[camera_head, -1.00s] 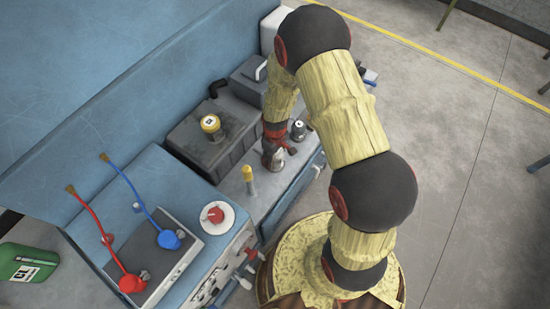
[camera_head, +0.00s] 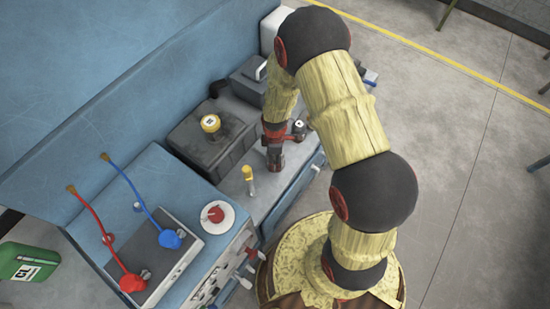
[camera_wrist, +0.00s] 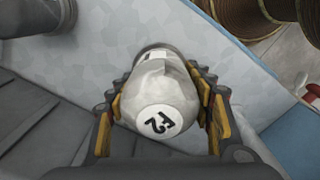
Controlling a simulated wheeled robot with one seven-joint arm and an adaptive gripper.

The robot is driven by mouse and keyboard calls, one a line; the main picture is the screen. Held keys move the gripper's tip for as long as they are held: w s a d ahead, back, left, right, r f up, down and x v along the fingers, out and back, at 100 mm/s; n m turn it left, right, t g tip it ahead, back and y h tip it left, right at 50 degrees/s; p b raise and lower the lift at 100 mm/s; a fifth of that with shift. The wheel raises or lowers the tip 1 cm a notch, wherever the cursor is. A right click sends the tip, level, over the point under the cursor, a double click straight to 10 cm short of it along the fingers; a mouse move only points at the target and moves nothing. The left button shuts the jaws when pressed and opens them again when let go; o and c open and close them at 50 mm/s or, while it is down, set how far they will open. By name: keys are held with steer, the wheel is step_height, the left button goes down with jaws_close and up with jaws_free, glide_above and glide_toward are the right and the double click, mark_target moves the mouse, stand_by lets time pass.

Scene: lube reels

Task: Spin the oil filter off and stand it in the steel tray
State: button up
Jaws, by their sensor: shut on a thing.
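The oil filter (camera_wrist: 165,95) is a pale grey can with a round white label marked "F-2" on its end. My gripper (camera_wrist: 163,112) has its yellow-padded fingers on both sides of it, shut on it, in the wrist view. In the head view my gripper (camera_head: 275,158) is low over the pale bench top, and the filter is hidden there. I cannot tell whether the filter is still threaded on. I cannot make out the steel tray for certain.
A yellow-topped post (camera_head: 248,174) stands in front, and a small dark can (camera_head: 298,127) close on the right. The blue cabinet with a red knob (camera_head: 216,214) is nearer.

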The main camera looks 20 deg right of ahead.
steer(key=shift+s+f+n, duration=0.15)
steer(key=shift+f+n, duration=0.05)
steer(key=shift+n, duration=0.2)
steer(key=n, duration=0.5)
steer(key=shift+s, duration=0.15)
steer(key=shift+f, duration=0.1)
